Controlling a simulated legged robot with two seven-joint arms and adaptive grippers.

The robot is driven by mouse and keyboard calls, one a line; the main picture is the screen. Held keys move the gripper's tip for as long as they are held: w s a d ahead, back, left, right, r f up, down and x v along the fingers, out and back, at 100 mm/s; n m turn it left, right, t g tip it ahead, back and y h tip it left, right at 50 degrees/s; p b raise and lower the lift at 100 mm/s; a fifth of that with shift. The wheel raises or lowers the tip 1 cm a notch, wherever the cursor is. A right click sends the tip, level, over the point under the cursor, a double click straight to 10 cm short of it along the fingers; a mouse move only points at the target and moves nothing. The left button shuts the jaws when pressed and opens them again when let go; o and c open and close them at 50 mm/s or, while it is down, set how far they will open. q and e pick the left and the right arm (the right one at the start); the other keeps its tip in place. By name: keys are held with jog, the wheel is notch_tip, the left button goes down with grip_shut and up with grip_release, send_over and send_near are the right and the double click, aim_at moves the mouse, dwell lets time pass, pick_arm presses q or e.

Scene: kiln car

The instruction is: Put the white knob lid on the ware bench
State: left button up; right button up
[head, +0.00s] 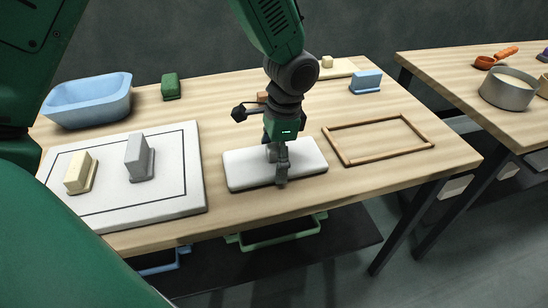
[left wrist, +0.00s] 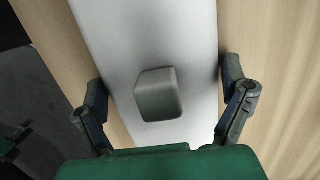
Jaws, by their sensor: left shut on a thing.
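The white knob lid (head: 245,168) is a flat pale slab with rounded corners over the front middle of the wooden bench (head: 228,212). In the left wrist view its slab (left wrist: 150,40) runs away from me, with a grey block knob (left wrist: 158,95) on top. My left gripper (head: 282,170) is above the lid and hides part of it, including its knob in the head view. In the left wrist view the left gripper's fingers (left wrist: 165,103) straddle the slab's two long edges, shut on it. I cannot tell whether the lid touches the bench.
A black-outlined white board (head: 130,198) with two upright blocks lies left; a wooden frame (head: 385,160) encloses bare wood right. A blue basin (head: 88,100), green block (head: 170,87) and blue block (head: 366,82) stand behind. A second bench (head: 440,70) holds a metal pot (head: 507,90).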

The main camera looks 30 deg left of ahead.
aim_at(278, 144)
pick_arm(q)
jog(key=shift+a+r, duration=0.1)
jog(key=shift+a, duration=0.3)
jog(key=o, duration=1.4)
jog(key=shift+a, duration=0.35)
jog(key=shift+d+r, duration=0.1)
jog(key=shift+d, duration=0.25)
jog(key=r+p, duration=0.1)
jog(key=r, duration=0.2)
jog(key=w+r+p, duration=0.1)
jog(key=r, duration=0.3)
jog(key=r+p, duration=0.1)
jog(key=r, duration=0.3)
jog(key=shift+w+d, duration=0.15)
jog(key=shift+d, duration=0.2)
jog(key=shift+r, duration=0.2)
jog(key=shift+d+r, duration=0.1)
jog(key=shift+d, duration=0.25)
pick_arm(e)
jog(key=r, duration=0.3)
jog(key=shift+a+r, duration=0.1)
jog(key=shift+a, duration=0.15)
pick_arm(q)
jog(key=shift+a, duration=0.15)
pick_arm(e)
jog(key=shift+a+r, duration=0.1)
